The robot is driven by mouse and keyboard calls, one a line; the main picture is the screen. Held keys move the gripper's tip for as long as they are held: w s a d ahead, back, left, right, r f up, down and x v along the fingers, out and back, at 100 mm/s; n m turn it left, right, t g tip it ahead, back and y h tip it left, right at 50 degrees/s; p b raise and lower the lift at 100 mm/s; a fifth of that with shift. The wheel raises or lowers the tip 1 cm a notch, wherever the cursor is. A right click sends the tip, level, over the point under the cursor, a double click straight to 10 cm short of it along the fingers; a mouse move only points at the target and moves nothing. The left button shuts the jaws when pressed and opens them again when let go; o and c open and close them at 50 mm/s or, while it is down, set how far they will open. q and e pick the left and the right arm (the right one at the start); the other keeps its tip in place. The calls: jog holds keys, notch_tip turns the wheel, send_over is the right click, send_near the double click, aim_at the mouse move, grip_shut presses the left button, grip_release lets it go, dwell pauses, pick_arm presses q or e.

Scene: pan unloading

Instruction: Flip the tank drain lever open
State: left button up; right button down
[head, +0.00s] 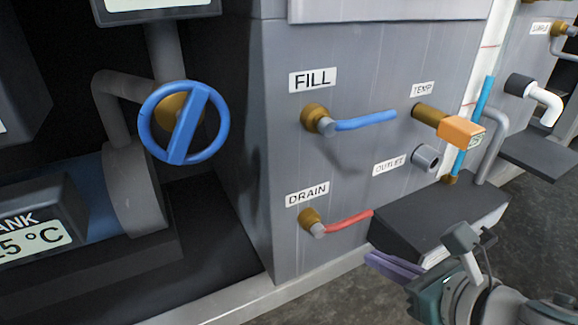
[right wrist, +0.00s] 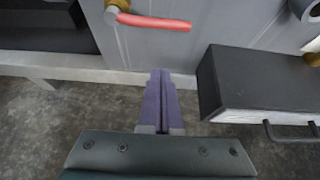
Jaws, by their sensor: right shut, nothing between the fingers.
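The red drain lever (head: 346,222) lies roughly horizontal, pointing right from its brass fitting, under the DRAIN label (head: 307,194) on the grey tank panel. In the right wrist view the red lever (right wrist: 152,22) is at the top, above the fingertips. My right gripper (head: 372,258) is below and to the right of the lever's free end, apart from it. Its purple fingers are together and empty, also in the right wrist view (right wrist: 160,75). My left gripper is not in view.
A blue fill lever (head: 364,121) sits above the drain lever. A dark box-like shelf (head: 430,215) juts out just right of the lever, close to my right gripper. A blue handwheel (head: 184,122) is at the left. An outlet pipe (head: 427,157) is above the shelf.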

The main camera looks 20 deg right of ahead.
aim_at(347, 222)
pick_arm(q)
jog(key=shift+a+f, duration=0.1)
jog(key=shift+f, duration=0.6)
pick_arm(e)
jog(key=shift+w+a+r, duration=0.1)
jog(key=shift+w+r, duration=0.2)
jog(key=shift+w, duration=0.4)
jog(key=shift+w+r, duration=0.3)
jog(key=shift+w, duration=0.45)
jog(key=shift+w+a+r, duration=0.1)
jog(key=shift+w+r, duration=0.2)
jog(key=shift+w, duration=0.4)
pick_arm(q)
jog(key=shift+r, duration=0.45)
pick_arm(e)
jog(key=shift+r+n+h, duration=0.3)
